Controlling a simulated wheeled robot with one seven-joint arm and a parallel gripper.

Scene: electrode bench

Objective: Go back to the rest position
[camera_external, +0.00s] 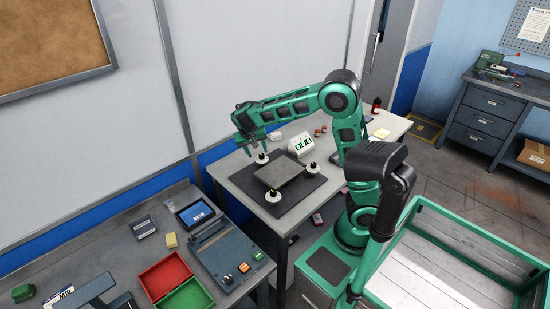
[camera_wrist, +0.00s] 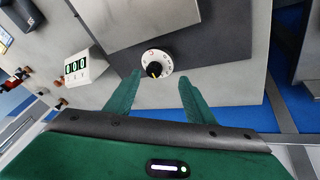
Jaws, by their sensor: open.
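My gripper (camera_external: 249,147) is open over the back corner of the dark mat (camera_external: 236,180) on the grey bench. In the wrist view my gripper's two green fingers (camera_wrist: 160,98) are apart, with a round white knob (camera_wrist: 155,63) with a dark centre showing between and beyond their tips. This knob also shows in the external view (camera_external: 261,159), just below the fingers. I cannot tell whether the fingers touch it. Two more white knobs stand on the mat, one at the right (camera_external: 304,172) and one at the front (camera_external: 273,195). A grey plate (camera_external: 283,174) lies between them.
A white display box (camera_external: 301,144) with green digits stands behind the mat; it is at the left in the wrist view (camera_wrist: 83,68). Small brown items (camera_external: 320,131) and a dark red bottle (camera_external: 376,104) stand farther right. A red tray (camera_external: 165,276) and green tray (camera_external: 188,299) sit on the left bench.

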